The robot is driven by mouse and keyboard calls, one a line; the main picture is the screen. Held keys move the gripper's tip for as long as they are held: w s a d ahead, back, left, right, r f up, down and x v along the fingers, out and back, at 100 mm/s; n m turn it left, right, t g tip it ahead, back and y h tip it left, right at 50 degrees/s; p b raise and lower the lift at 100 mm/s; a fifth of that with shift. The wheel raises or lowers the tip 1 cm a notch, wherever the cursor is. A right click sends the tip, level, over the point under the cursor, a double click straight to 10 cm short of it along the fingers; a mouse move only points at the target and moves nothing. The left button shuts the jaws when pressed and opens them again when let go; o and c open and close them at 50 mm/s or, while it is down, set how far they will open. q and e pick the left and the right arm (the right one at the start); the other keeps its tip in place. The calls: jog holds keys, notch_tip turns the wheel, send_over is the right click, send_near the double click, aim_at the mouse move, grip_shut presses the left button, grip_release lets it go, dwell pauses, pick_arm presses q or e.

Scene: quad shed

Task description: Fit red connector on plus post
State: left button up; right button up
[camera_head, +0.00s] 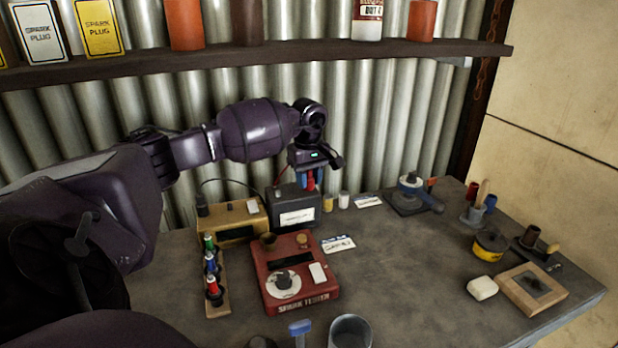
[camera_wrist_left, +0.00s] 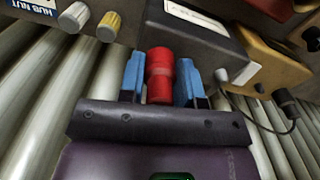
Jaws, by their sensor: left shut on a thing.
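My left gripper (camera_head: 308,180) reaches in from the left over the back of the bench, pointing down above a dark box with a white label (camera_head: 296,219). Its blue fingers (camera_wrist_left: 161,80) are shut on the red connector (camera_wrist_left: 160,72), a short ribbed red cylinder. The red connector also shows between the fingers in the head view (camera_head: 311,181). It is at the top of the dark box, which also shows in the wrist view (camera_wrist_left: 197,42). The plus post is hidden, and I cannot tell whether the connector touches it. My right gripper is out of view.
A yellow box (camera_head: 232,221) stands left of the dark box, with a black cable between them. A red spark tester (camera_head: 300,290) and a rack of small plugs (camera_head: 218,297) sit in front. A shelf (camera_head: 250,62) runs above the arm. The bench's middle right is clear.

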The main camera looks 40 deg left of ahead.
pick_arm(q)
jog(key=shift+f, duration=0.1)
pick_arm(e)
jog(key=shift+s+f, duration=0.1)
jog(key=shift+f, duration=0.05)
pick_arm(q)
jog(key=shift+f, duration=0.15)
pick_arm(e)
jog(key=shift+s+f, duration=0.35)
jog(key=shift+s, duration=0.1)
pick_arm(q)
jog(key=o, duration=1)
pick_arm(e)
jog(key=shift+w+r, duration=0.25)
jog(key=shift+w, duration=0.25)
